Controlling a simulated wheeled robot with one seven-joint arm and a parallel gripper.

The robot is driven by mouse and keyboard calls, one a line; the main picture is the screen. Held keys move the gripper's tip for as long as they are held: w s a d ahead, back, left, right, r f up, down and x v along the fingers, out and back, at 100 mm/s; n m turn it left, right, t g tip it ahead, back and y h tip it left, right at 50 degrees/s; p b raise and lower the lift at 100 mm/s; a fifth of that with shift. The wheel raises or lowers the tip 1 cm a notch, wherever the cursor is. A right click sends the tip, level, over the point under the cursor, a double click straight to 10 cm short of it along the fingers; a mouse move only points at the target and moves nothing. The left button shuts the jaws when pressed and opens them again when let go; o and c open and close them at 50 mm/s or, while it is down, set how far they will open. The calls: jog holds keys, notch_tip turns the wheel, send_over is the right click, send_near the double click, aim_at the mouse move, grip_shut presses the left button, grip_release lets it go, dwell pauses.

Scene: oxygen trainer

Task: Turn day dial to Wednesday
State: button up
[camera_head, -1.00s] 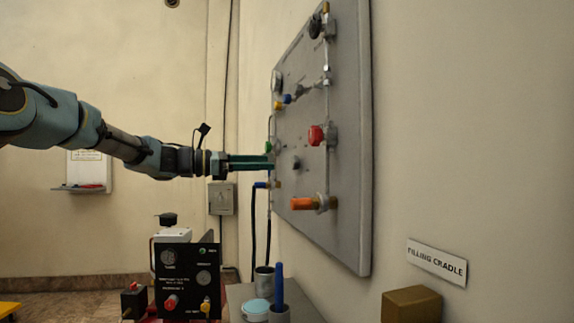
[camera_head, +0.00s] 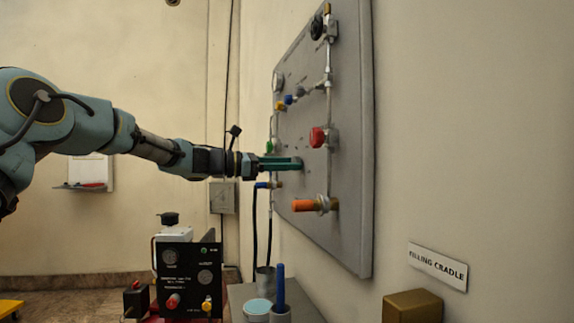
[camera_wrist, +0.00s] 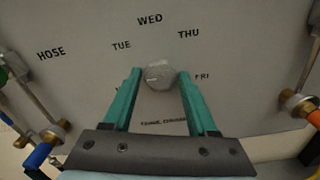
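The day dial (camera_wrist: 160,75) is a small grey knob on the grey panel (camera_wrist: 85,85), seen in the wrist view. The labels TUE, WED (camera_wrist: 150,20), THU and FRI curve around it, with WED above it. Which label the dial points to is too unclear to tell. My gripper (camera_wrist: 160,74) has its two green fingers apart, one on each side of the dial, with small gaps apparent. In the head view my gripper (camera_head: 300,163) reaches the panel face and hides the dial.
A red knob (camera_head: 318,137) is just right of my gripper in the head view, and an orange handle (camera_head: 303,205) is below. A hose hangs below the arm.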

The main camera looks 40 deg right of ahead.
grip_shut()
jog(key=shift+m+b, duration=0.4)
jog(key=shift+b, duration=0.05)
jog(key=m+b, duration=1.4)
jog(key=m, duration=0.2)
jog(key=shift+m, duration=0.4)
dwell(0.3)
